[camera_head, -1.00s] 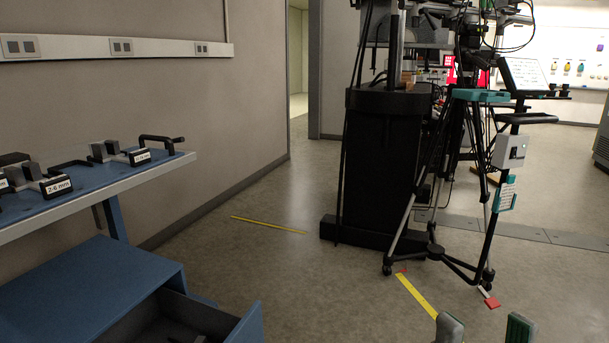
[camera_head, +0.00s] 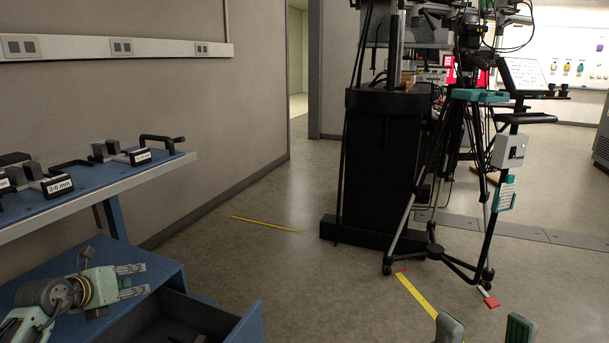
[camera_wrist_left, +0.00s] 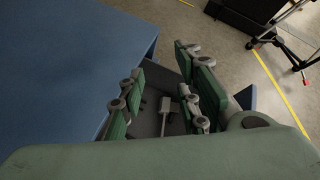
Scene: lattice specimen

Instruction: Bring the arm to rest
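My left gripper (camera_head: 132,281) is in the lower left of the head view, above the blue cabinet top, its fingers pointing right. It is open and empty. In the left wrist view its two green-padded fingers (camera_wrist_left: 163,95) stand apart, with the open drawer visible below and between them. Two fingertips at the bottom edge of the head view appear to be my right gripper (camera_head: 484,330). They stand wide apart with nothing seen between them; the rest of that arm is out of view.
The blue cabinet (camera_head: 60,262) has its drawer (camera_head: 245,328) pulled out; a grey object (camera_wrist_left: 166,106) lies inside. A blue bench (camera_head: 100,186) with labelled blocks stands above. A black pedestal (camera_head: 380,165) and tripod (camera_head: 434,250) stand right of centre.

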